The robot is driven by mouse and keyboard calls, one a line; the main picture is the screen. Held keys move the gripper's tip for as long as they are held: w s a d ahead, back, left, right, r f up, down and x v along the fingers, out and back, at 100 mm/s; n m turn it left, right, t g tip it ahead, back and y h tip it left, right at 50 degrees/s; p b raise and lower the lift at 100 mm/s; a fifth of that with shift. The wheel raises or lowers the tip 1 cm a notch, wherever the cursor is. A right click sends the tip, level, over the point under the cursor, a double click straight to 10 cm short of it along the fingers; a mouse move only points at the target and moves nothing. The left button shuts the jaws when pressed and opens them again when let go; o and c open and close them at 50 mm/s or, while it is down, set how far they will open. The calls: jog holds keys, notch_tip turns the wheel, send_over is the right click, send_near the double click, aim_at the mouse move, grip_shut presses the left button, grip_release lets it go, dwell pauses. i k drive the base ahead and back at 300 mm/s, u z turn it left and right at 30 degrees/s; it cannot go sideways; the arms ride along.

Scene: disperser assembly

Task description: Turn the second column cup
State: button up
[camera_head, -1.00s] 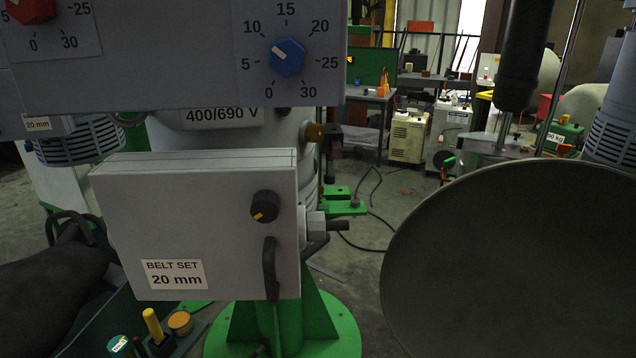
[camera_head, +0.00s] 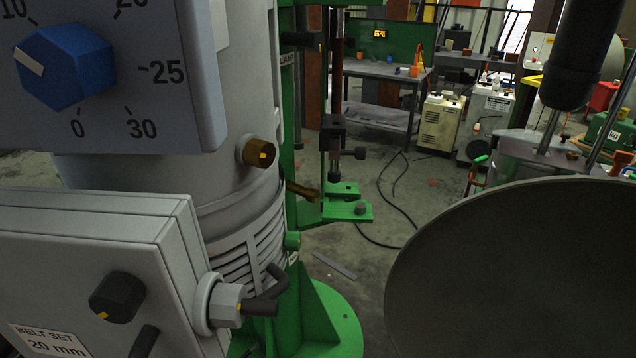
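A brass cup (camera_head: 258,152) with a yellow mark sticks out from the side of the grey column (camera_head: 150,170), below the dial box. A second brass fitting (camera_head: 303,191), longer and tilted, shows lower to its right. A small green fitting (camera_head: 292,241) sits lower, near the slotted grille. I cannot tell for sure which of these is the second column cup. My gripper is not in view, and nothing is seen touching these fittings.
A blue dial (camera_head: 65,68) is at upper left. The BELT SET box (camera_head: 95,260), with a black knob and a hex nut, fills the lower left. A large dark disc (camera_head: 520,265) fills the lower right. Floor shows between the green base (camera_head: 335,320) and a workbench (camera_head: 385,72).

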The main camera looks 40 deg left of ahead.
aim_at(312, 195)
jog(key=i, duration=0.75)
jog(key=u, duration=3.2)
